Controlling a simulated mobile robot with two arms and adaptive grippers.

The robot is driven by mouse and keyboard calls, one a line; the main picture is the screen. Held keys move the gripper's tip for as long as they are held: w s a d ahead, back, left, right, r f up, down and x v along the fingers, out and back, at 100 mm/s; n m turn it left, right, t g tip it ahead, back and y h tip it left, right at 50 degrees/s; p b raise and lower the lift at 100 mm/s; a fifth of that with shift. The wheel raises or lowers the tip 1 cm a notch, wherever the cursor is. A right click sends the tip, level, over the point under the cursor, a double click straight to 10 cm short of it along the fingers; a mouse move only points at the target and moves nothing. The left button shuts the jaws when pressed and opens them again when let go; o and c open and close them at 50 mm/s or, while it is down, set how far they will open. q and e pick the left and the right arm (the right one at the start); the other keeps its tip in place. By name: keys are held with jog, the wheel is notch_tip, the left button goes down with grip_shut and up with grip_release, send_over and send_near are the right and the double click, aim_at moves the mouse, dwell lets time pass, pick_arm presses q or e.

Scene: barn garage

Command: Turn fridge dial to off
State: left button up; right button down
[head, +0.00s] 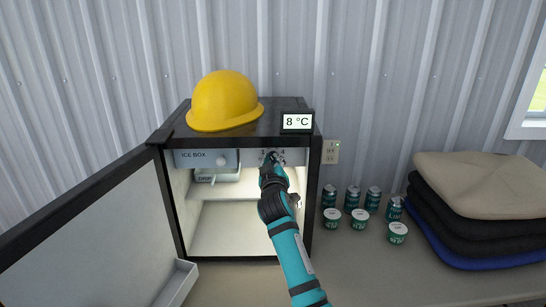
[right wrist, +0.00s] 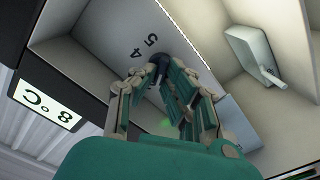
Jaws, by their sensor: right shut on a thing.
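The small fridge (head: 313,190) stands open on the worktop. Its dial is mostly hidden behind my right gripper (head: 272,164) in the head view. In the right wrist view, the dark dial (right wrist: 158,68) sits between the fingertips of my right gripper (right wrist: 160,78), which is shut on it. The numbers 5 and 4 show on the panel beside the dial in that view. Which way the dial points cannot be made out. My left gripper is not in view.
The fridge door (head: 90,230) is swung open to the left. A yellow hard hat (head: 225,100) and an 8 °C display (head: 297,121) are on top. The ice box (head: 207,158) is beside the dial panel. Cans (head: 352,196), tubs (head: 397,232) and folded cloths (head: 475,220) are at right.

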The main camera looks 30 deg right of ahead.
jog(key=n+p, duration=0.2)
jog(key=n, duration=0.2)
jog(key=shift+r+n, duration=0.15)
jog(key=shift+n, duration=0.25)
jog(key=n+p, duration=0.2)
jog(key=n, duration=0.1)
jog(key=shift+n, duration=0.3)
jog(key=n+p, duration=0.2)
jog(key=n, duration=0.2)
jog(key=shift+f+n+p, duration=0.2)
jog(key=shift+n+p, duration=0.75)
jog(key=shift+n, duration=0.85)
jog(key=c, duration=1.4)
grip_release()
jog(key=shift+w+f, duration=0.1)
jog(key=shift+f, duration=0.05)
jog(key=shift+a, duration=0.1)
jog(key=v, duration=1.2)
